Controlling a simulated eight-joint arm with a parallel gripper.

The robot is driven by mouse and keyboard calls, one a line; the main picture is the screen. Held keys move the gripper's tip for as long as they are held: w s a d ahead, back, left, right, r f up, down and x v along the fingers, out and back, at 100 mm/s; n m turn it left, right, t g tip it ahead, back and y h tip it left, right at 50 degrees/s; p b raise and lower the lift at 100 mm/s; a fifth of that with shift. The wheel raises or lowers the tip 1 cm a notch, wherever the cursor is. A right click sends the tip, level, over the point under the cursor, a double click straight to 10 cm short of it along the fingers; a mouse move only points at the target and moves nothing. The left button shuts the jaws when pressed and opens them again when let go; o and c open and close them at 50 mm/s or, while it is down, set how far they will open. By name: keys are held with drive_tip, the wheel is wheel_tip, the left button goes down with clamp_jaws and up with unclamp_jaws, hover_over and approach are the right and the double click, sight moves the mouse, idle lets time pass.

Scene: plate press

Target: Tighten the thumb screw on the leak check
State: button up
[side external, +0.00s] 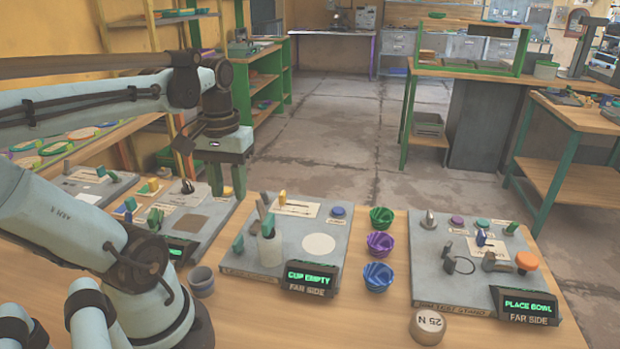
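My gripper (227,193) points down with its two green fingers apart and nothing visible between them. It hangs above the gap between the middle grey board (335,245) and the board to its left. The middle board carries a white cylinder (270,248), a white disc, a small yellow knob (282,197), a blue button (338,211) and a display reading "CUP EMPTY". The right grey board (425,270) carries an orange knob (527,262), small coloured knobs and a display reading "PLACE BOWL". I cannot tell which board is the leak check or which knob is its thumb screw.
Green (381,216), purple (380,243) and blue (378,276) bowls stand between the boards. A grey cup (202,281) stands left of the middle board. A "25 N" weight (427,327) sits at the front. Two more boards lie at the left, partly behind my arm.

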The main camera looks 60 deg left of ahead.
sight(237, 239)
drive_tip(key=shift+f, duration=5.9)
clamp_jaws()
